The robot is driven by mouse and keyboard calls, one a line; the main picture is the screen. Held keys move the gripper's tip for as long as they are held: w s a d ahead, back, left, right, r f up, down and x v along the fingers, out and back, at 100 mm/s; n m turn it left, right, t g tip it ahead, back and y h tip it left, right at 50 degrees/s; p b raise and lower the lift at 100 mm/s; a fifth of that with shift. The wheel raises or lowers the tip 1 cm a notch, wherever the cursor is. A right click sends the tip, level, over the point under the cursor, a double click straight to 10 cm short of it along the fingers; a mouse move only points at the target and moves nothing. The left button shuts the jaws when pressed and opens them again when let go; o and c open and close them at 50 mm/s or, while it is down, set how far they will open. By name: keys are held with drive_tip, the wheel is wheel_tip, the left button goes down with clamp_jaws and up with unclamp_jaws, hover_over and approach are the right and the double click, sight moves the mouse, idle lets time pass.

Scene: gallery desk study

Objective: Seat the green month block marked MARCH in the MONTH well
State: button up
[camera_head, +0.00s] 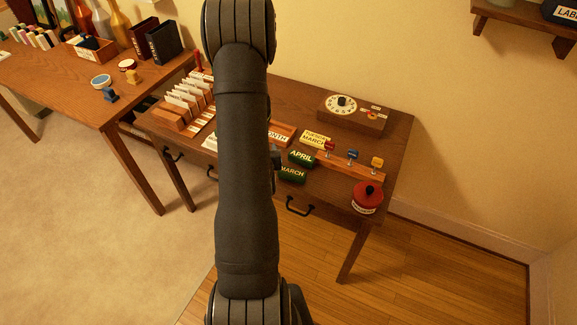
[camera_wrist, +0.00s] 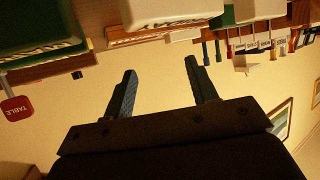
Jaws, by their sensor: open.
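The green block marked MARCH (camera_head: 292,174) lies near the desk's front edge, partly hidden behind my arm. A second green block, marked APRIL (camera_head: 301,157), lies just behind it. The wooden holder labelled MONTH (camera_head: 278,135) is behind the blocks, with its left part hidden by my arm; I cannot see inside its well. In the wrist view, the scene appears upside down. My gripper (camera_wrist: 160,68) is open, with nothing between its two dark fingers.
A rail with red, blue and yellow tagged keys (camera_head: 352,161) lies to the right. A red lidded pot (camera_head: 368,197) stands at the right front. A dial box (camera_head: 352,115) and card rack (camera_head: 190,98) stand farther back.

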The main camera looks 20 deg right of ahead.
drive_tip(key=w+n+g+y, duration=0.1)
drive_tip(key=w+n+g, duration=0.1)
drive_tip(key=w, duration=0.1)
drive_tip(key=shift+w+n, duration=0.25)
drive_tip(key=shift+n, duration=0.15)
drive_tip(key=shift+w+a+n+g, duration=0.1)
drive_tip(key=shift+w+n+g, duration=0.2)
drive_tip(key=shift+n+g, duration=0.2)
drive_tip(key=shift+w+f+n+g+y, duration=0.15)
drive_tip(key=shift+n+g+y, duration=0.15)
drive_tip(key=shift+n+g, duration=0.6)
drive_tip(key=shift+s+r+n+g, duration=0.15)
drive_tip(key=shift+r+n+g, duration=0.05)
drive_tip(key=shift+n+g, duration=0.4)
drive_tip(key=shift+s+r+n+g, duration=0.15)
drive_tip(key=shift+r+n+g, duration=0.05)
drive_tip(key=shift+n+g, duration=0.35)
drive_tip(key=shift+s+d+r+n+g, duration=0.2)
drive_tip(key=shift+r+n+g, duration=0.15)
drive_tip(key=shift+g, duration=0.3)
drive_tip(key=s+d+r+n+g+h, duration=0.2)
drive_tip(key=s+r+n+g, duration=0.35)
drive_tip(key=r, duration=0.55)
drive_tip(key=m+g, duration=0.1)
drive_tip(key=g, duration=0.1)
approach(294, 172)
drive_tip(key=x, duration=0.8)
drive_tip(key=shift+d+f, duration=0.1)
drive_tip(key=shift+f, duration=0.15)
